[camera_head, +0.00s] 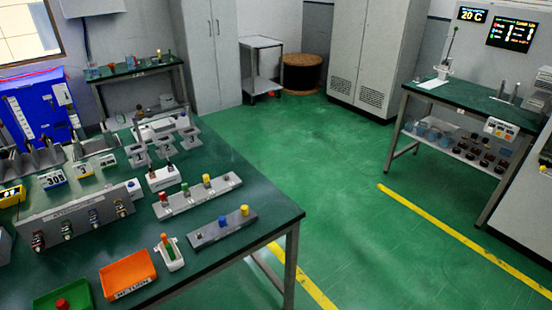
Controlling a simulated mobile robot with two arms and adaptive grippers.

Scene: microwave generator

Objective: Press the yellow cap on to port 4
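A yellow cap (245,210) sits at the right end of a dark grey block (205,235) near the table's front right edge, with a small blue cap (222,221) to its left. Behind it, a lighter grey strip (198,195) carries a red cap (163,197), a green cap (185,188) and another yellow cap (206,179). Port numbers are too small to read, so I cannot tell which is port 4. Neither of my grippers is in view.
The green-topped table (258,195) also holds an orange tray (128,274), a green tray (62,300), a white holder (170,252) and a grey panel (78,222). The green floor (300,150) to the right is clear, up to another bench (470,108).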

